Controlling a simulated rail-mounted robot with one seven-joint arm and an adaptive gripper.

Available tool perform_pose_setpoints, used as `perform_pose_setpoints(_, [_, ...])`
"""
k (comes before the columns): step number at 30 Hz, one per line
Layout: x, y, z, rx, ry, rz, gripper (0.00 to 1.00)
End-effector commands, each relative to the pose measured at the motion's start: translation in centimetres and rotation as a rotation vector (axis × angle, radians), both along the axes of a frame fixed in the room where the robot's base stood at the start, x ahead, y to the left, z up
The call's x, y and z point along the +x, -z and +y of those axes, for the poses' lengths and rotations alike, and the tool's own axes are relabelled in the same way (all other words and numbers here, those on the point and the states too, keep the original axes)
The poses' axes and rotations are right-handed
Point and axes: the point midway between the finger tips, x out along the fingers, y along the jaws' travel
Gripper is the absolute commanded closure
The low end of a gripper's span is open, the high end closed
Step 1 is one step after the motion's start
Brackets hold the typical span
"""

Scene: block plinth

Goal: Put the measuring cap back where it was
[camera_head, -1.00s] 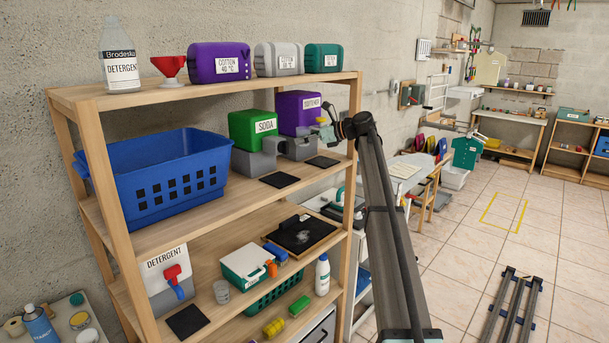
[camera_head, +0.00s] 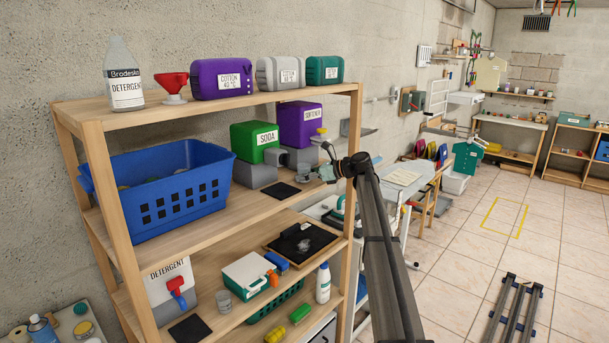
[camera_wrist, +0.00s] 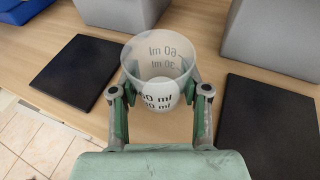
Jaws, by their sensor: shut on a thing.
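My gripper (camera_wrist: 160,100) is shut on a clear measuring cap (camera_wrist: 158,62) with printed ml marks. The cap is upright, mouth up, between the two fingers. In the head view my gripper (camera_head: 322,173) is low over the middle shelf's right part, in front of the purple softener container (camera_head: 300,126). The cap (camera_head: 303,177) shows small and pale there. In the wrist view the cap is between two dark square mats, the left mat (camera_wrist: 72,72) and the right mat (camera_wrist: 268,122). I cannot tell whether its base touches the shelf.
Grey plinths (camera_wrist: 122,12) stand behind the cap. A green soda container (camera_head: 256,143) and a blue basket (camera_head: 160,190) are to the left on that shelf. Another clear cup (camera_head: 223,301) stands on the lower shelf. Bare wood lies between the mats.

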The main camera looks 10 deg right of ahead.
Motion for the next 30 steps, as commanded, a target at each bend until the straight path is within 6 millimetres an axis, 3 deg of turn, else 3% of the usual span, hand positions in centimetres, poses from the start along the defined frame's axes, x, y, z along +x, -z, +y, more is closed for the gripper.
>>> perform_pose_setpoints(7, [0.0, 0.3, 0.0, 0.000, 0.000, 0.000, 0.93])
perform_pose_setpoints(8, [0.0, 0.3, 0.0, 0.000, 0.000, 0.000, 0.43])
perform_pose_setpoints(9, [0.0, 0.3, 0.0, 0.000, 0.000, 0.000, 0.29])
perform_pose_setpoints(21, [0.0, 0.0, 0.0, 0.000, 0.000, 0.000, 0.29])
perform_pose_setpoints(30, [-1.9, -1.0, -3.6, -0.001, 0.002, -0.001, 0.29])
